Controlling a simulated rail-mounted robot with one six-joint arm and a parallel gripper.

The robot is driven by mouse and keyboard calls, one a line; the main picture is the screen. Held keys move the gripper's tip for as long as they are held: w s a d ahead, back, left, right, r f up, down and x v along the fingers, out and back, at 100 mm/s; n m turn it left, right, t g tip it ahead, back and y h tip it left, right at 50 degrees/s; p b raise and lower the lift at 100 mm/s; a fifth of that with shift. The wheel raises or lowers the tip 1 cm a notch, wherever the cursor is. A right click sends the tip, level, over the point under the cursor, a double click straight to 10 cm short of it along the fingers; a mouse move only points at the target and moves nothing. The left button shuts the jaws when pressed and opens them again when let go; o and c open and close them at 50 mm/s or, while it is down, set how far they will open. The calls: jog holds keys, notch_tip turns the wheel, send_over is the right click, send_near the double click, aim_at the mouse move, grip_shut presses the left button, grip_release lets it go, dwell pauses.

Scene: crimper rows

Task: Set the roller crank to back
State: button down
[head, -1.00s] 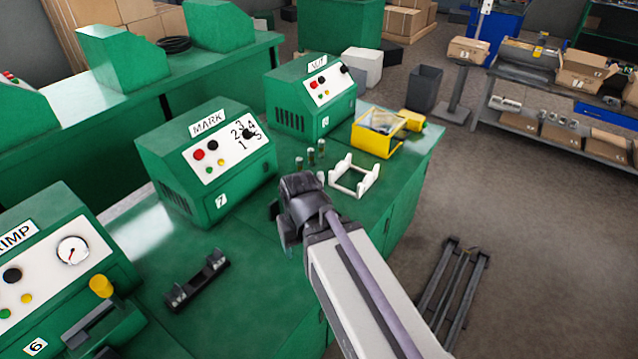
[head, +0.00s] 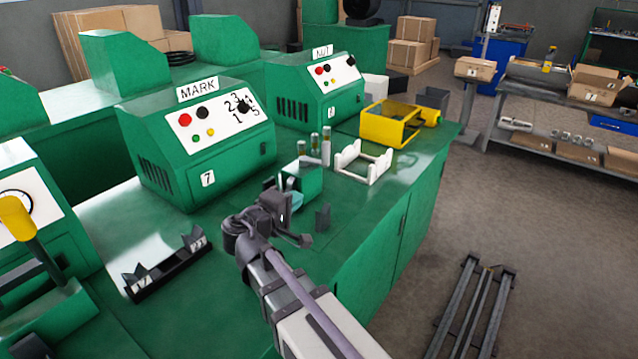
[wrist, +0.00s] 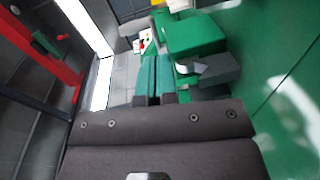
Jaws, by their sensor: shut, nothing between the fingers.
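A small green box-shaped unit (head: 308,180) stands on the green bench, just beyond my gripper; I take it to be the roller unit. It also shows in the wrist view (wrist: 195,35), with a grey block beside it (wrist: 215,68). I cannot clearly make out the crank or its setting. My gripper (head: 290,198) is low over the bench close to the near side of this unit, shut and empty. In the wrist view its two teal fingers (wrist: 155,78) lie together, to the left of the grey block. I cannot tell whether they touch anything.
The MARK machine (head: 200,140) stands behind on the left, the NUT machine (head: 318,95) beyond. A white cradle (head: 362,165) and a yellow-framed box (head: 390,125) lie to the right. A black holder (head: 165,268) lies on the bench at left. The floor at right is mostly open.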

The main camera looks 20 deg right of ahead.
aim_at(323, 153)
jog(key=r, duration=0.1)
jog(key=w+r+n+t, duration=0.1)
jog(key=r+t, duration=0.1)
jog(key=shift+w+a+r+n+h, duration=0.15)
jog(key=shift+a+r+n+h, duration=0.15)
jog(key=shift+h, duration=0.1)
jog(key=p+x, duration=0.1)
jog(key=x, duration=1.3)
jog(key=shift+t, duration=0.3)
